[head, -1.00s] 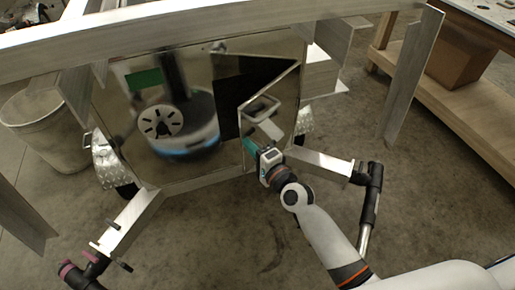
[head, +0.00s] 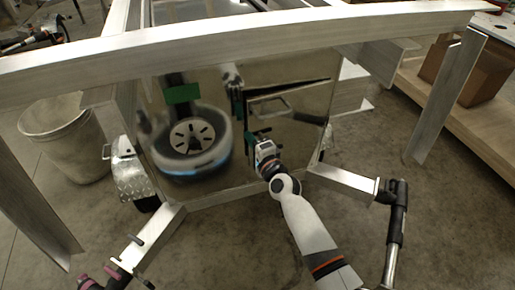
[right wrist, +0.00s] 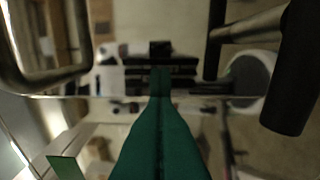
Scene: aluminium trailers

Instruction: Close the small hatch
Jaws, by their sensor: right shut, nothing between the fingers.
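The small hatch (head: 300,108) is in the right part of the shiny metal trailer front in the head view. It stands slightly ajar, with a narrow dark gap along its top and left side. A metal handle frame (head: 268,105) is on its face and also shows at the upper left of the right wrist view (right wrist: 88,45). My right gripper (head: 257,137) is at the hatch's lower left part, below the handle. Its green fingers (right wrist: 160,75) are together and empty. Whether they touch the hatch I cannot tell. My left gripper is not in view.
The mirror-like trailer front (head: 215,185) reflects my body. A metal beam (head: 250,38) crosses above. Frame arms (head: 340,182) reach out low on both sides. A bin (head: 62,140) stands left, and a wooden bench (head: 465,115) with a box is at right. Floor in front is open.

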